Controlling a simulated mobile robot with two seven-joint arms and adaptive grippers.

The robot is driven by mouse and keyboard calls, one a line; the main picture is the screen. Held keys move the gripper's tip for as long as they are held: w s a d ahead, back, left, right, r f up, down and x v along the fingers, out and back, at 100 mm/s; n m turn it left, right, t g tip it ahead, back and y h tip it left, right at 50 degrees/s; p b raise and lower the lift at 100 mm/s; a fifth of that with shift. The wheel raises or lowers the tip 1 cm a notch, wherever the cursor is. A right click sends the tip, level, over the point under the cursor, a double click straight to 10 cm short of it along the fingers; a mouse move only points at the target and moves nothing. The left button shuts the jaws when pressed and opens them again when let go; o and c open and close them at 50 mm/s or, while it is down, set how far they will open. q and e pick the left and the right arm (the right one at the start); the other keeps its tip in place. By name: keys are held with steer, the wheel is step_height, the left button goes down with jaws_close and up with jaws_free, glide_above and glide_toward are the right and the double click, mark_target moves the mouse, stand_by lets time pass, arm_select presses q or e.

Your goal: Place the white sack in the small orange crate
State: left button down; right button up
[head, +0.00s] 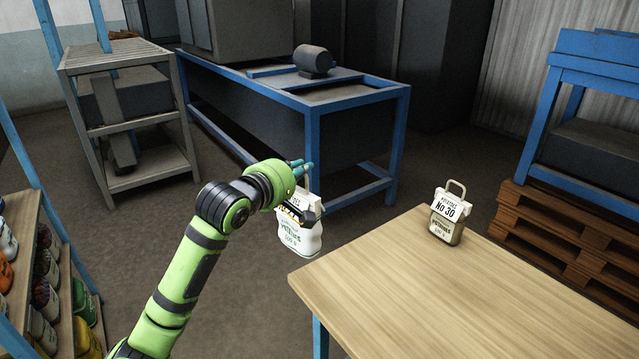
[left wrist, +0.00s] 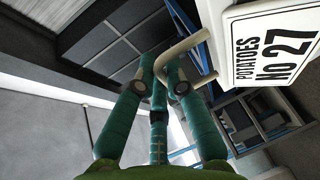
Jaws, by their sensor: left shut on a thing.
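In the left wrist view my green fingers (left wrist: 160,75) close around the sack's pale loop handle (left wrist: 185,52). The sack's label (left wrist: 272,50) there reads "POTATOES No 27". A second, tan sack (head: 446,228) with a "No 30" label stands upright on the table. No small orange crate shows in either view. My right gripper is not in view.
The wooden table (head: 470,300) is mostly bare. A shelf (head: 22,250) with bottles stands at the left edge. A blue-framed workbench (head: 350,95) stands behind, with a slatted rack (head: 125,60) to its left. Wooden pallets (head: 560,235) lie at the right.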

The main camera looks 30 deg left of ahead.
arm_select(q)
steer(key=shift+s+a+r, duration=0.2)
steer(key=shift+a+r, duration=0.45)
steer(key=shift+a, duration=0.2)
steer(key=shift+s+a, duration=0.1)
steer(key=shift+a, duration=0.1)
steer(key=shift+s+f, duration=0.1)
steer(key=shift+s, duration=0.05)
steer(key=s+d+f+m+h, duration=0.2)
steer(key=s+d+f+h, duration=0.1)
steer(key=d+f, duration=0.3)
steer(key=s+d+f+m+h, duration=0.2)
steer(key=s+d+f+h, duration=0.15)
steer(key=f, duration=0.35)
steer(key=s+d+f+m+g+h, duration=0.2)
steer(key=s+d+f+m+h, duration=0.1)
steer(key=s+d+f, duration=0.5)
steer(key=s+d, duration=0.3)
steer(key=s, duration=0.1)
steer(key=shift+s, duration=0.4)
steer(key=shift+d+r+y, duration=0.1)
steer(key=shift+y, duration=0.15)
